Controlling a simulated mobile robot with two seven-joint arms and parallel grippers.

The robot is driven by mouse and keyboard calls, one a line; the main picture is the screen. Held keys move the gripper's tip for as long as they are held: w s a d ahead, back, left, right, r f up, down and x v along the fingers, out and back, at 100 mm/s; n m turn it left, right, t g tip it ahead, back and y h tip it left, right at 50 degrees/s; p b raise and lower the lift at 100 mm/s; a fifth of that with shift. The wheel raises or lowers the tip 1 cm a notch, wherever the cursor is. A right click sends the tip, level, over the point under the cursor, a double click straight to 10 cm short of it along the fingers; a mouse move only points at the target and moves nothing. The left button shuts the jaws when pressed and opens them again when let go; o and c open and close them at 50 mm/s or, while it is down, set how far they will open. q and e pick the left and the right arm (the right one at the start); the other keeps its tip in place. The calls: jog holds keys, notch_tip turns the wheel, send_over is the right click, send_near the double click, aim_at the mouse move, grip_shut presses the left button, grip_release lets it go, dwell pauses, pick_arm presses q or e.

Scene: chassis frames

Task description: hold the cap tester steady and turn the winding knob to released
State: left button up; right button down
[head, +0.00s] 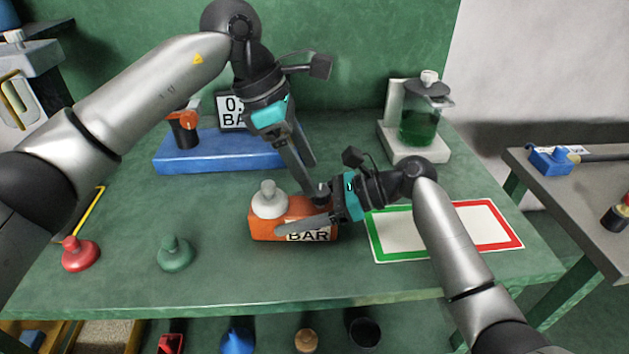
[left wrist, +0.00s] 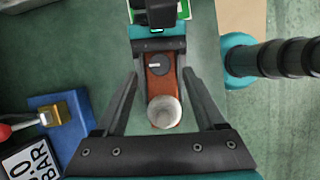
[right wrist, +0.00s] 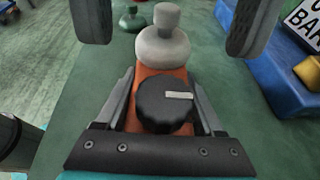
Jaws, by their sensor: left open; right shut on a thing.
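The cap tester is an orange block (head: 262,228) with a "BAR" label on its front, lying on the green table. A pale grey knobbed cap (head: 270,202) sits on its left end. The black winding knob (right wrist: 164,105) is on its top, with a white pointer towards the right in the right wrist view; it also shows in the left wrist view (left wrist: 158,65). My right gripper (head: 296,216) is shut on the tester's body, one finger along each side. My left gripper (head: 309,178) is open above the tester, its fingers apart and empty. In the head view the knob is largely hidden.
A blue base (head: 220,155) with a gauge sign stands behind. A jar of green liquid (head: 420,125) is at the back right. A green-and-red bordered mat (head: 400,245) lies right. A red stopper (head: 80,254) and a green stopper (head: 175,254) stand front left.

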aim_at(319, 190)
pick_arm(q)
jog(key=shift+x, duration=1.9)
grip_shut()
